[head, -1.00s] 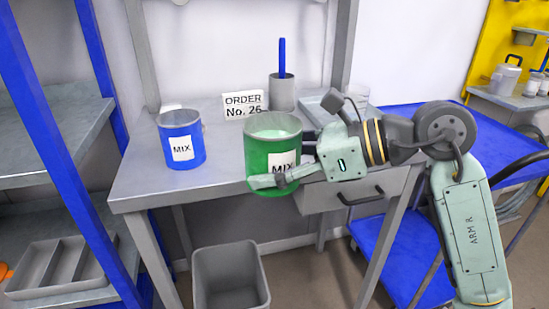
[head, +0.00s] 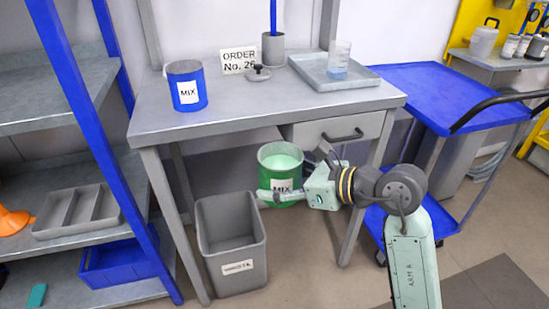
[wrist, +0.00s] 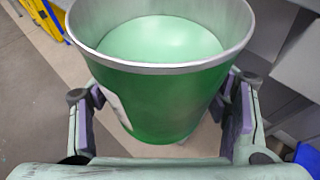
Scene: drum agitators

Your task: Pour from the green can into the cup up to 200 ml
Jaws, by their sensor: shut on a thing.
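The green can (head: 268,180), labelled MIX, is held upright in my gripper (head: 285,194), in front of the workbench and below its top. Pale green liquid shows inside it. In the wrist view the green can (wrist: 165,100) sits between the two fingers of my gripper (wrist: 165,118), which touch its sides. A clear cup (head: 340,54) with something blue at its bottom stands on the grey tray (head: 368,82) at the back right of the bench, apart from the can. Any marks on the cup are too small to read.
A blue MIX can (head: 187,82) stands on the left of the workbench (head: 150,118). An ORDER No. 26 sign (head: 237,61), a dark-knobbed lid (head: 259,73) and a grey holder (head: 273,49) stand behind. A bin (head: 228,235) is below left; a blue cart (head: 440,85) is right.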

